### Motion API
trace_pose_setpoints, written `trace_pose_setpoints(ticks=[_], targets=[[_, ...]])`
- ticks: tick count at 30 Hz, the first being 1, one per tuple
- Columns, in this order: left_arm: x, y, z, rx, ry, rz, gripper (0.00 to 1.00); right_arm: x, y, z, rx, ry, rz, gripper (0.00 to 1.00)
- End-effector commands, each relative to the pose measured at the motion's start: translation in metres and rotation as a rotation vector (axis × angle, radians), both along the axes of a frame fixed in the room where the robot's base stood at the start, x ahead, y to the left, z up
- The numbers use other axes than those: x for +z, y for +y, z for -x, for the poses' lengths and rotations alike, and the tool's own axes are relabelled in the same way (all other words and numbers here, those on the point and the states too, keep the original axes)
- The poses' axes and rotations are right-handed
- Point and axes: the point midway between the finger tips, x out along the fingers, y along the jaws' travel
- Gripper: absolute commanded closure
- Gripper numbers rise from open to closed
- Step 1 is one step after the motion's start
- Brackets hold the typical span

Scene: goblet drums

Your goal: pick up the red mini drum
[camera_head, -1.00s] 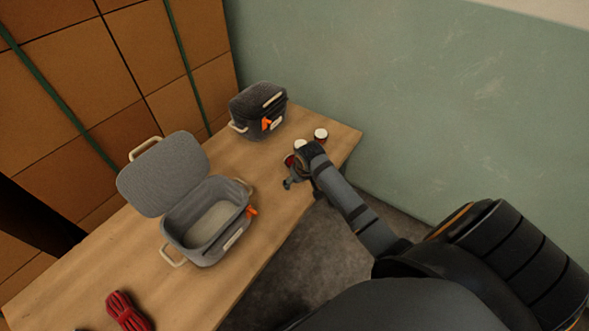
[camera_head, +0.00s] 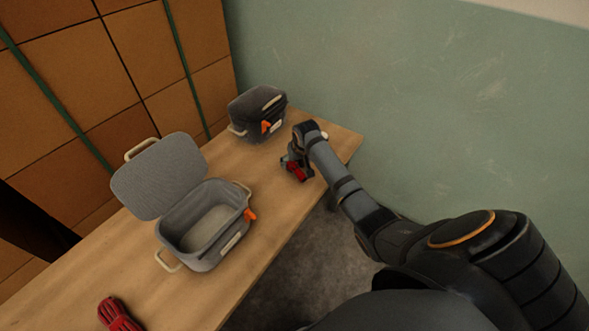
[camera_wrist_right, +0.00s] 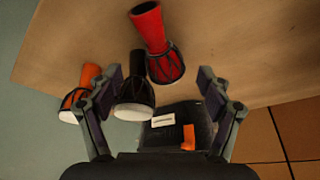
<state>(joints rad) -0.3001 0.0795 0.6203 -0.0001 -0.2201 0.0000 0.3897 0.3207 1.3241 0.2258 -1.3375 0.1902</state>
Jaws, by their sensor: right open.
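The red mini drum (camera_wrist_right: 153,28) has a red flared end and a black-laced, wider red body. In the right wrist view it is at the top middle, ahead of my right gripper (camera_wrist_right: 160,78), whose two fingers are spread apart and hold nothing. In the head view the red drum (camera_head: 297,173) shows just below my right gripper (camera_head: 289,161), partly covered by it. I cannot tell whether they touch. A black drum with a white head (camera_wrist_right: 134,88) is beside the left finger, nearer the wrist. My left gripper is out of view.
An orange drum (camera_wrist_right: 88,76) is left of the left finger. A closed dark box (camera_head: 257,111) stands at the far end of the table (camera_head: 110,272). An open grey box (camera_head: 211,255) stands nearer. A red ribbed object (camera_head: 117,315) lies at the bottom left.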

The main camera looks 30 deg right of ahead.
Motion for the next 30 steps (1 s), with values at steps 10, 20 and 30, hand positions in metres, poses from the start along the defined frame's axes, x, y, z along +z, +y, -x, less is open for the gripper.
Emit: trace_pose_setpoints(ticks=[10,20,30], targets=[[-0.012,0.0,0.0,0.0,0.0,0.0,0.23,-0.044,0.002,-0.016,0.0,0.002,-0.001,0.21],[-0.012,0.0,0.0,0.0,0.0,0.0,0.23,-0.044,0.002,-0.016,0.001,0.002,0.0,0.4],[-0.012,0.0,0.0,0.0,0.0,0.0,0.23,-0.043,0.002,-0.016,0.001,0.002,0.0,0.8]])
